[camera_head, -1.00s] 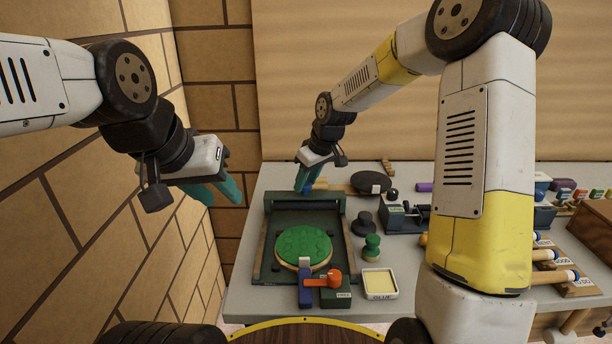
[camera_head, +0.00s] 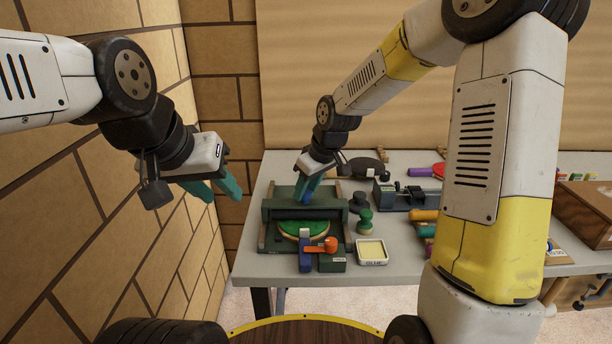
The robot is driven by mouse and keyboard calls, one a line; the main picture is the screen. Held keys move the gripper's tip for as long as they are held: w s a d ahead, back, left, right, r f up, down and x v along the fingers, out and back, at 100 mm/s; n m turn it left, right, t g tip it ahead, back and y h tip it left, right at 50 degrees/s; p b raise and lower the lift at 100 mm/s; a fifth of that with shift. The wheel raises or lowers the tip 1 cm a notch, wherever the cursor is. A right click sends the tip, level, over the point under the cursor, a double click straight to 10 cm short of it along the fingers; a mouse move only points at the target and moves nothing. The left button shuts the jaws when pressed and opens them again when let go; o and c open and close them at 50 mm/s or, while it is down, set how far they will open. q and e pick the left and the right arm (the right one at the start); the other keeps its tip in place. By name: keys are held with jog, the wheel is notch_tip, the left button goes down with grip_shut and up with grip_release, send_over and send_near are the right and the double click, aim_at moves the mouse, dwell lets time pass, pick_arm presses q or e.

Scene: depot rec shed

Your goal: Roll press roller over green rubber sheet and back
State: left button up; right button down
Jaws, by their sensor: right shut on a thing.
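The press (camera_head: 268,240) is a dark green frame on the grey table. Its press roller (camera_head: 330,209) lies across it as a dark bar, over or just behind the far part of the green rubber sheet (camera_head: 303,228). The sheet lies on a round pale-edged disc, and its far part is hidden. My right gripper (camera_head: 307,193) reaches down to the roller's middle, shut on a small blue part there that looks like its handle. My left gripper (camera_head: 226,187) is open and empty in the air, left of the press near the brick wall.
A blue clamp (camera_head: 305,255) with an orange lever (camera_head: 325,245) stands at the press's near edge. A glue tray (camera_head: 371,251) and a green-knobbed stamp (camera_head: 365,222) stand to its right. Black discs and a small grey machine (camera_head: 410,196) are farther right.

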aim_at(306, 200)
jog(key=shift+s, duration=2.5)
jog(key=c, duration=0.9)
grip_release()
jog(key=shift+d+r, duration=0.1)
jog(key=shift+r, duration=0.25)
jog(key=v, duration=0.7)
jog(key=shift+s, duration=0.1)
